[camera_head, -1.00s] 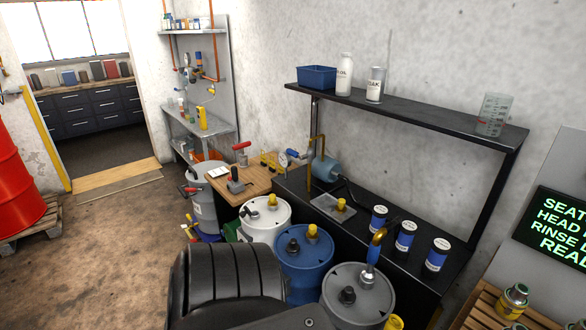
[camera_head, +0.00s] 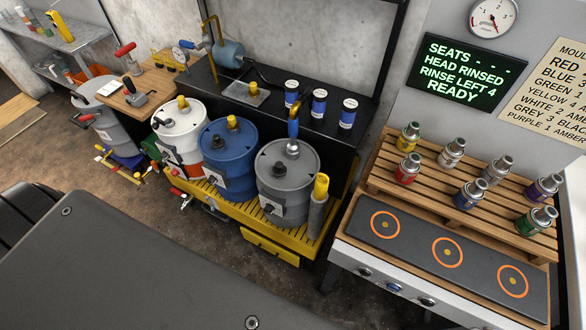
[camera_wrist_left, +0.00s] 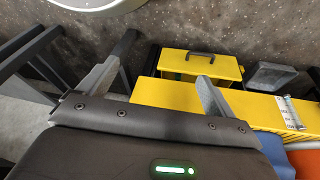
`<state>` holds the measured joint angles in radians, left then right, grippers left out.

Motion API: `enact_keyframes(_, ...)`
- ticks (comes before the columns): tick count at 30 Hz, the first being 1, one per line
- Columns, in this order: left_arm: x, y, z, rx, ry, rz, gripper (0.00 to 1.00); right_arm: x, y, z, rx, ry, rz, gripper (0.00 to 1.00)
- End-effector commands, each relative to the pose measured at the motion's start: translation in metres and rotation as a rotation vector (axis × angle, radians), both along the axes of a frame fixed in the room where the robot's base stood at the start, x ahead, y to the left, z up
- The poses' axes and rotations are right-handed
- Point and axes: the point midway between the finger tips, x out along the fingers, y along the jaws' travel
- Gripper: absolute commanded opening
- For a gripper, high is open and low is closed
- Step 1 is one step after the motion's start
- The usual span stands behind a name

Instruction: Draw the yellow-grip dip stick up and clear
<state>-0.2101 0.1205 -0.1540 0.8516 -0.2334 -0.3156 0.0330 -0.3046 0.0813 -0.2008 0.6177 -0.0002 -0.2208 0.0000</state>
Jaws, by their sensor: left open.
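A thick yellow grip (camera_head: 321,187) stands upright at the top of a grey tube (camera_head: 316,217) at the right front corner of the yellow drum stand (camera_head: 283,238), beside the grey drum (camera_head: 287,178). It looks like the dip stick's grip; any rod below it is hidden. I cannot pick it out in the left wrist view. My left gripper (camera_wrist_left: 157,75) is open, with nothing seen between its spread fingers. In that view, yellow surfaces of the stand (camera_wrist_left: 178,94) lie beyond it. My left gripper does not show in the head view, and my right gripper is in neither view.
A blue drum (camera_head: 229,160) and a white drum (camera_head: 181,132) stand left of the grey one. A wooden rack (camera_head: 449,184) with several small cans stands right, across a floor gap. A black bench (camera_head: 265,115) stands behind.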

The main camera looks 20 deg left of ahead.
Motion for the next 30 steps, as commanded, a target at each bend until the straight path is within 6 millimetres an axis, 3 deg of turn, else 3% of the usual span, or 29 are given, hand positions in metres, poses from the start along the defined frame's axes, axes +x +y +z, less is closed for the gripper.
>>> enact_keyframes(1, 0.042, -0.004, 0.039, -0.035, -0.057, -0.028, 0.98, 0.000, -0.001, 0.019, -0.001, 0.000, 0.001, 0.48)
enact_keyframes(5, 0.126, -0.019, 0.120, -0.113, -0.179, -0.129, 1.00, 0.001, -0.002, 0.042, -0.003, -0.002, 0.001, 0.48)
enact_keyframes(6, 0.149, -0.022, 0.147, -0.130, -0.217, -0.163, 1.00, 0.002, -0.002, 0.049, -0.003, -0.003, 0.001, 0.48)
enact_keyframes(10, 0.209, -0.032, 0.237, -0.158, -0.331, -0.297, 1.00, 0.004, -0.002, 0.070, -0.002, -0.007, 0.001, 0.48)
enact_keyframes(15, 0.256, -0.038, 0.331, -0.169, -0.449, -0.467, 1.00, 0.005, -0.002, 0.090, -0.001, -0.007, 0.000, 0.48)
enact_keyframes(18, 0.273, -0.040, 0.366, -0.192, -0.495, -0.546, 1.00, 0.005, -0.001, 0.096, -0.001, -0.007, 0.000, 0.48)
enact_keyframes(21, 0.281, -0.042, 0.387, -0.221, -0.521, -0.600, 1.00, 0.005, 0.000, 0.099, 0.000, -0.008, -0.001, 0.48)
enact_keyframes(25, 0.284, -0.043, 0.396, -0.239, -0.532, -0.629, 1.00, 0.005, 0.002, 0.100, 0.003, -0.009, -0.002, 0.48)
enact_keyframes(30, 0.285, -0.045, 0.393, -0.241, -0.532, -0.631, 1.00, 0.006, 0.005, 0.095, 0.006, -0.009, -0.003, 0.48)
